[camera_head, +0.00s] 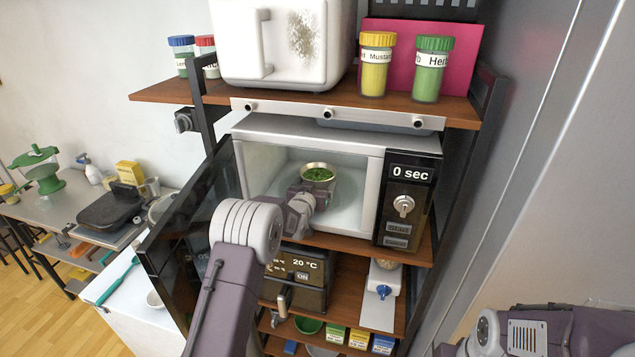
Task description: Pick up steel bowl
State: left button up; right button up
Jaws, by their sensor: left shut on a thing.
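The steel bowl (318,165) holds chopped green food and is inside the open microwave (265,130). My left arm reaches into the microwave from below left. My left gripper (311,186) is shut on the near side of the bowl, and its fingers are partly hidden by the wrist and the bowl. The bowl looks about level; whether it touches the microwave floor I cannot tell. My right arm shows at the bottom right, with its gripper out of view.
The dark microwave door (185,215) stands open on the left. A control panel (406,200) reads 0 sec. A shelf (290,98) above holds spice jars and a white appliance. Below is a small oven (303,266). A grey wall panel closes the right side.

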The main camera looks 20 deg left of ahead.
pick_arm(q)
jog(key=shift+s+r+b, duration=0.1)
jog(key=shift+b, duration=0.2)
notch_tip(320, 180, up, 7)
jog(key=b, duration=0.3)
jog(key=shift+s, duration=0.15)
jog(key=s+b, duration=0.1)
jog(key=s, duration=0.1)
jog(key=s+b, duration=0.1)
jog(key=s, duration=0.2)
jog(key=s+b, duration=0.2)
jog(key=s, duration=0.1)
jog(key=shift+s+f, duration=0.15)
jog(key=shift+f, duration=0.2)
jog(key=shift+c, duration=0.3)
jog(key=s+b, duration=0.2)
jog(key=s, duration=0.9)
jog(key=shift+s+r+b, duration=0.15)
jog(key=shift+r+b, duration=0.1)
jog(key=shift+b, duration=0.15)
